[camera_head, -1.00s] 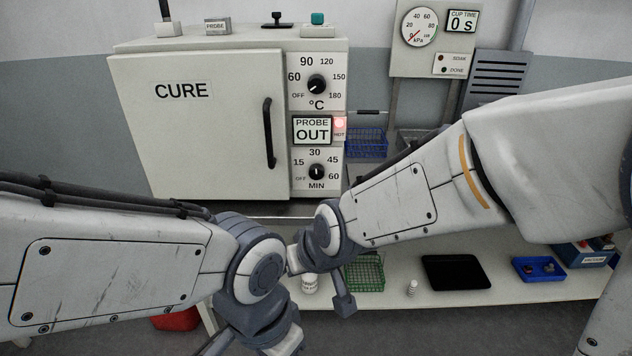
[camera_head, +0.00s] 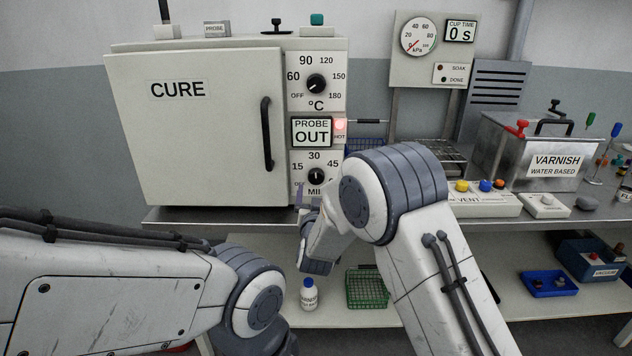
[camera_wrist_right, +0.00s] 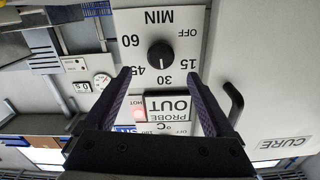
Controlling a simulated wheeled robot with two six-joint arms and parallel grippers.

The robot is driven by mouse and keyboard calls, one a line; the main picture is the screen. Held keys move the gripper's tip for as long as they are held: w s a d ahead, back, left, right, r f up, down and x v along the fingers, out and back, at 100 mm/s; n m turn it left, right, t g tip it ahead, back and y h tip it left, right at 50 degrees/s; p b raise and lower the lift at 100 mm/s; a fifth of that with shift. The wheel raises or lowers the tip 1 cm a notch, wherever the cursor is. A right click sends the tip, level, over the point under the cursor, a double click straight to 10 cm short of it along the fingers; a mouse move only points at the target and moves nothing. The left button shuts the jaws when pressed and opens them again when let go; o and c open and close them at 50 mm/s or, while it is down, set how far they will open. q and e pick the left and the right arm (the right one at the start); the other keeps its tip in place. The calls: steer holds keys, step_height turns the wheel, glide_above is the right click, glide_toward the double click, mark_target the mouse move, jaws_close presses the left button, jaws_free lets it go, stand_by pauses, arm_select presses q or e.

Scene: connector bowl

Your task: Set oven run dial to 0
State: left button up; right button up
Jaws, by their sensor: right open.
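The white oven (camera_head: 185,130) marked CURE stands on the bench at left, door shut. Its run dial (camera_head: 316,176), a black knob on the MIN scale, sits at the bottom of the right-hand panel. In the right wrist view the run dial (camera_wrist_right: 161,56) appears upside down, its white mark toward 30. My right gripper (camera_wrist_right: 160,80) is open, its purple fingers apart on either side of the dial's line, with nothing between them. My left gripper is out of view.
The °C dial (camera_head: 316,84) and the PROBE OUT display (camera_head: 312,131) sit above the run dial, beside a lit HOT lamp (camera_head: 340,126). The door handle (camera_head: 267,134) sticks out left of the panel. A varnish tank (camera_head: 530,150) stands at right.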

mark_target(316, 178)
steer(key=w, duration=0.7)
steer(key=shift+w+p, duration=0.1)
steer(key=shift+p, duration=0.2)
steer(key=shift+c, duration=0.2)
steer(key=c, duration=1.3)
